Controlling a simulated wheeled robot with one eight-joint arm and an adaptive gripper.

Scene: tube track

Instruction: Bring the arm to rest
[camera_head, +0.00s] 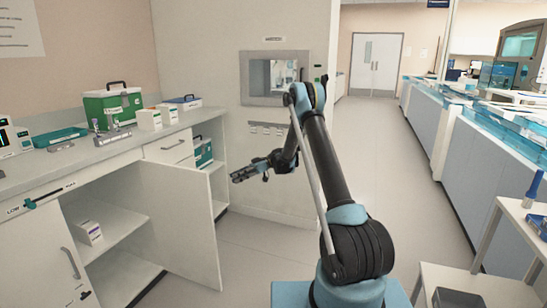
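My arm (327,165) rises from my base at the bottom middle, bends at a high elbow and reaches down to the left. My gripper (236,177) is at its end, pointing left over the open floor, to the right of the counter and apart from it. It is small in the picture, so the gap between its fingers is not clear. I see no object hanging from it.
A counter (105,150) on the left holds a green case (112,105), white boxes (149,119) and a teal tray (60,136). A cabinet door (182,220) stands open below. A wall hatch (274,78) is behind my arm. The aisle floor (395,150) is clear.

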